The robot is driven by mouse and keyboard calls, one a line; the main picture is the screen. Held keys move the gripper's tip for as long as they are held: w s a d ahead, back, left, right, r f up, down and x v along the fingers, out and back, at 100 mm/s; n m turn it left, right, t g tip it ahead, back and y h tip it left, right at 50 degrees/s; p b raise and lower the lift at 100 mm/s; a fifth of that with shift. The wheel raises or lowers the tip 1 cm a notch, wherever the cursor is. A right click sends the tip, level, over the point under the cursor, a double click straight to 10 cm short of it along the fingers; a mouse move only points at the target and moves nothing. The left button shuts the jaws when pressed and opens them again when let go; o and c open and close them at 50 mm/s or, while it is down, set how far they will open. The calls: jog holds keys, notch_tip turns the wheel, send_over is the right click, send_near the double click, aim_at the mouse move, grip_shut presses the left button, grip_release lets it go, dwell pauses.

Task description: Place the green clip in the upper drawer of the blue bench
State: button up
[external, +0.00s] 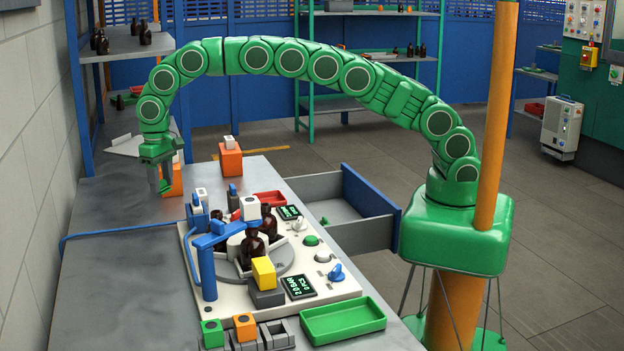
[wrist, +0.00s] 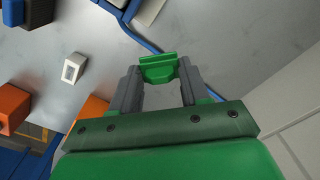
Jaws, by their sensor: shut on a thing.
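The green clip (wrist: 158,68) is between the two grey fingers of my gripper (wrist: 158,84) in the wrist view. Whether another drawer lies below is hidden.
Orange blocks (external: 231,160) stand near my gripper. A white machine with amber bottles (external: 254,250) and a blue arm fills the middle of the bench. A green tray (external: 342,320) lies in front. A wall borders the left.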

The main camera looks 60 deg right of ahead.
jog(key=shift+d+r, duration=0.1)
jog(key=shift+r, duration=1.45)
jog(key=shift+d, duration=1)
jog(key=s+d+r+m, duration=0.1)
jog(key=s+d+m, duration=0.15)
jog(key=d, duration=0.85)
jog(key=s+d+r+m, duration=0.1)
jog(key=s+d+m, duration=0.15)
jog(key=d, duration=0.95)
jog(key=s+d+f+m, duration=0.2)
jog(key=s+d+m, duration=0.2)
jog(key=s+d, duration=1.7)
jog(key=f, duration=1.1)
jog(key=a+f, duration=0.1)
jog(key=f, duration=2.1)
jog(key=shift+s+a+f, duration=0.2)
jog(key=shift+a+f, duration=0.05)
jog(key=shift+f, duration=0.1)
jog(key=shift+f, duration=0.15)
jog(key=o, duration=1.1)
